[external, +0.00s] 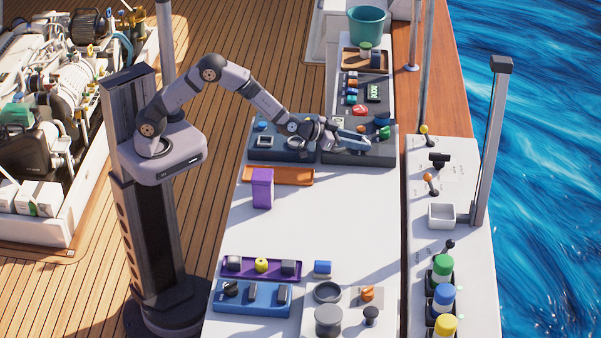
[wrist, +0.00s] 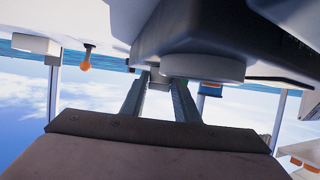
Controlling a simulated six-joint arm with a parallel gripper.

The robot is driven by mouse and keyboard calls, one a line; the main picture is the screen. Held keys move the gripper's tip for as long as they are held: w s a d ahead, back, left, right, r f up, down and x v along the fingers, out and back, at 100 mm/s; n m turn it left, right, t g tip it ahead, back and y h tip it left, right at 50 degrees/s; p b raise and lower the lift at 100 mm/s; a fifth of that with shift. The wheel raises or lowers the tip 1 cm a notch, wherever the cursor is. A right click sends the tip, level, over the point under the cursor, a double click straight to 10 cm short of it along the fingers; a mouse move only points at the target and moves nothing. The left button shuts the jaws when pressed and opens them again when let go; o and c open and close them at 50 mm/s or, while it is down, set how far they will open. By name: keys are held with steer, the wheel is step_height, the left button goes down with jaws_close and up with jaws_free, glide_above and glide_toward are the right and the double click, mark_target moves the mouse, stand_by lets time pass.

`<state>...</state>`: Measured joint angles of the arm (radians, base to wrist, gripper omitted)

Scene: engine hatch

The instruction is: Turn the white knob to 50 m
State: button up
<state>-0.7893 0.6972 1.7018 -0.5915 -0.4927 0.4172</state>
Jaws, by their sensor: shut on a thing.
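My gripper (external: 352,138) reaches over the dark right-hand panel (external: 372,156) at the far end of the white counter. In the wrist view, my gripper (wrist: 160,84) has its two fingers on either side of a small pale piece, which appears to be the white knob (wrist: 161,77). The fingers are shut on it. The wrist view looks upside down, with the dark panel (wrist: 225,38) at the top and a round pale disc (wrist: 202,67) on it. The knob's pointer and any distance marks cannot be read.
A red button (external: 360,110), a green knob (external: 384,132) and a blue part (external: 381,118) are close around my gripper. A second dark panel (external: 262,152) lies to the left. A purple box (external: 263,188) stands nearer, and the middle counter (external: 340,220) is clear.

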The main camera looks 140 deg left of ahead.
steer(key=shift+a+r, duration=0.1)
steer(key=shift+r, duration=0.05)
steer(key=o, duration=1)
steer(key=shift+s+d+r, duration=0.1)
steer(key=shift+s+d, duration=0.15)
steer(key=shift+d, duration=0.3)
steer(key=shift+b+v, duration=0.6)
steer(key=shift+v, duration=2.5)
